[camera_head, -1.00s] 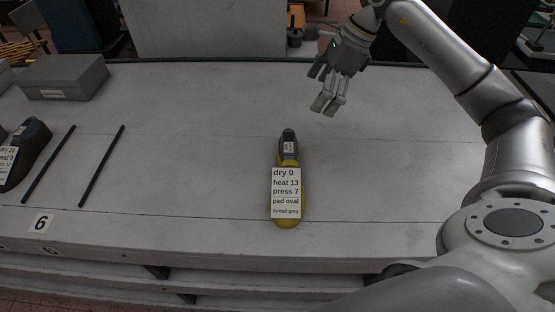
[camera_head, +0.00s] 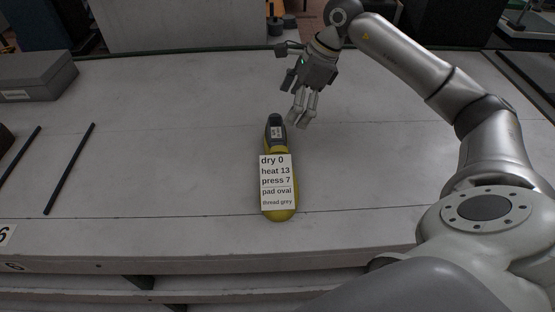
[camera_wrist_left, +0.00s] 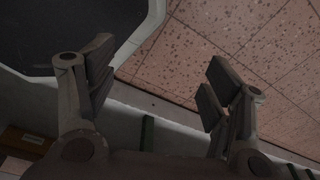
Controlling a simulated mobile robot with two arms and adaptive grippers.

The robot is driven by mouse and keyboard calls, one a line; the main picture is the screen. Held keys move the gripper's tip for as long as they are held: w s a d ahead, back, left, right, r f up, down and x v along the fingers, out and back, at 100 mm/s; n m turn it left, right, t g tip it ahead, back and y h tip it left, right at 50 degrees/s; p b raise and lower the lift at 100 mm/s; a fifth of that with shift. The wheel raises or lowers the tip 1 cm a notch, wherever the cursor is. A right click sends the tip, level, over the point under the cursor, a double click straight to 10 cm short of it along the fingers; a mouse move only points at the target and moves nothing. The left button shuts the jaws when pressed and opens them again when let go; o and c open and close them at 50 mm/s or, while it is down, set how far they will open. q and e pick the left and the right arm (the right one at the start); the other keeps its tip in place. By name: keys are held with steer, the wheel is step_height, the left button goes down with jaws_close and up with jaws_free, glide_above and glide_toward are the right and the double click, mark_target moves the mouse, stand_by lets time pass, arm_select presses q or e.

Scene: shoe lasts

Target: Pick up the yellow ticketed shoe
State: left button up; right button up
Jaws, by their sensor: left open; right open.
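The yellow ticketed shoe (camera_head: 281,213) lies on the grey bench top in the middle of the head view, its dark grey end (camera_head: 275,124) pointing away. A white ticket (camera_head: 276,182) on it reads dry 0, heat 13, press 7, pad oval, thread grey. My right gripper (camera_head: 302,122) is open and empty, above and just to the right of the shoe's grey end, apart from it as far as I can tell. My left gripper (camera_wrist_left: 160,95) shows only in the left wrist view, open with nothing between its fingers.
A grey box (camera_head: 38,76) stands at the back left. Two thin black rods, one of them long (camera_head: 70,168), lie left of the shoe. The bench (camera_head: 190,150) around the shoe is clear. The left wrist view shows tiled floor (camera_wrist_left: 260,45) beyond the left fingers.

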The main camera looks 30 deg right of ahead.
mark_target(277, 132)
steer(key=p+x, duration=0.2)
steer(key=x, duration=0.4)
steer(key=shift+a+f+p, duration=0.3)
steer(key=shift+p, duration=0.05)
steer(key=shift+w+f, duration=0.15)
steer(key=shift+f, duration=0.15)
steer(key=shift+c, duration=0.4)
